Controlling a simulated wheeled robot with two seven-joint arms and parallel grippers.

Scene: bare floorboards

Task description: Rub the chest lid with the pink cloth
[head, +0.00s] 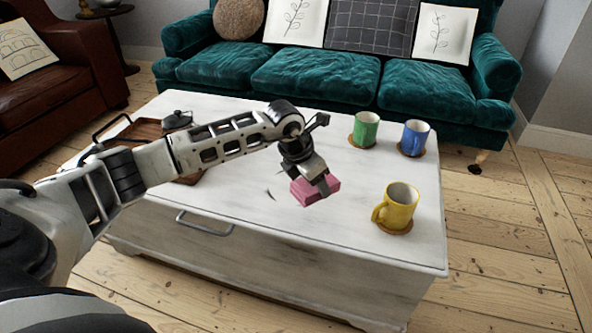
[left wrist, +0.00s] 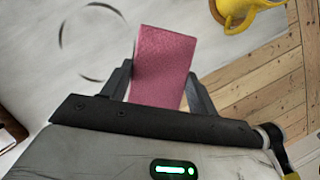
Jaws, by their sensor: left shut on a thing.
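The pink cloth (head: 316,191) is a folded block held by my left gripper (head: 318,180) over the middle of the chest lid. It also shows in the left wrist view (left wrist: 163,62), between the two dark fingers of the left gripper (left wrist: 158,88). The white chest lid (head: 250,205) is a broad, worn wooden top. I cannot tell whether the cloth touches the lid. A dark ring-shaped mark (left wrist: 88,42) shows on the lid in the left wrist view, and part of a dark mark (head: 270,194) shows left of the cloth in the head view. My right gripper is not in view.
A yellow mug (head: 402,204), a green mug (head: 366,130) and a blue mug (head: 414,138) stand on coasters on the lid's right side. A brown tray (head: 143,132) with a dark pot (head: 177,119) is at the left. A teal sofa (head: 320,75) stands behind.

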